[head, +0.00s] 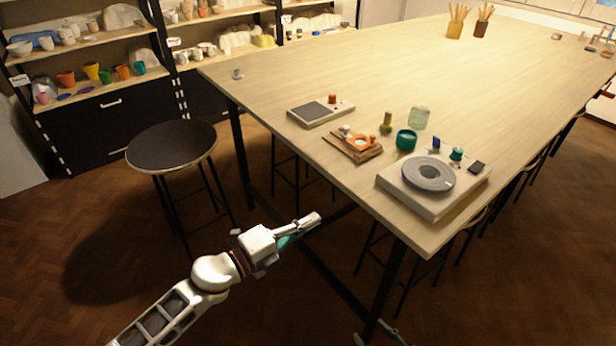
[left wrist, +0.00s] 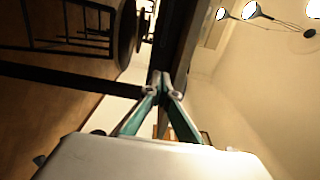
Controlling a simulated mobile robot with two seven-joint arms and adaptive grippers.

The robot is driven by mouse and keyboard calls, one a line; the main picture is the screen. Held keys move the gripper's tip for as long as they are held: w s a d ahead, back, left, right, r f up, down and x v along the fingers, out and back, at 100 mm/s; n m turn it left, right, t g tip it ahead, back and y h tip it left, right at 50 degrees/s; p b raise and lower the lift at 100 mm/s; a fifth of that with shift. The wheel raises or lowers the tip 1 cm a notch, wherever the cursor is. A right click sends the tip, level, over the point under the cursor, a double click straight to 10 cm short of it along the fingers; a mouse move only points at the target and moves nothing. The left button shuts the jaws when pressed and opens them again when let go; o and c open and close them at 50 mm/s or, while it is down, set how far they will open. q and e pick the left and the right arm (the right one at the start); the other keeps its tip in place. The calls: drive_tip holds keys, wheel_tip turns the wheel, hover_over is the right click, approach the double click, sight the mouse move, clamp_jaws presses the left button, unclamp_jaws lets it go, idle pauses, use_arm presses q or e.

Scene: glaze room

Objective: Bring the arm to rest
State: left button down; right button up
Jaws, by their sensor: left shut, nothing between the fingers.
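My left arm reaches in from the bottom left of the head view. Its gripper (head: 312,220) is beside the near long edge of the table (head: 330,95), lower in the picture than the tabletop edge, over the floor side. In the left wrist view the gripper's two green-sided fingers (left wrist: 161,82) converge and meet at the tips, with nothing between them. A small grey piece at the bottom edge of the head view, probably my right gripper (head: 388,332), is mostly cut off, so its fingers cannot be made out.
A round black stool (head: 172,146) stands left of the table. A banding wheel (head: 428,174) on a pale board, a green bowl (head: 406,140), a wooden tray (head: 352,149) and a scale (head: 320,111) are near the table's front corner. Shelves (head: 90,76) line the back.

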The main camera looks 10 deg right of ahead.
use_arm(q)
drive_tip(key=shift+s, duration=0.1)
drive_tip(key=s+a+f+n+t+y, duration=0.35)
drive_tip(key=a+f+n+y, duration=0.2)
drive_tip(key=a+n, duration=0.3)
drive_tip(key=s+a+f+n+t+y, duration=0.2)
drive_tip(key=s+a+f+n+y, duration=0.3)
drive_tip(key=a+n, duration=0.4)
drive_tip(key=s+a+f+n+g+y, duration=0.2)
drive_tip(key=s+a+f+n+g, duration=0.1)
drive_tip(key=s+a+f+n, duration=0.5)
drive_tip(key=s+a+f, duration=0.2)
drive_tip(key=s, duration=0.2)
drive_tip(key=shift+s+g, duration=0.35)
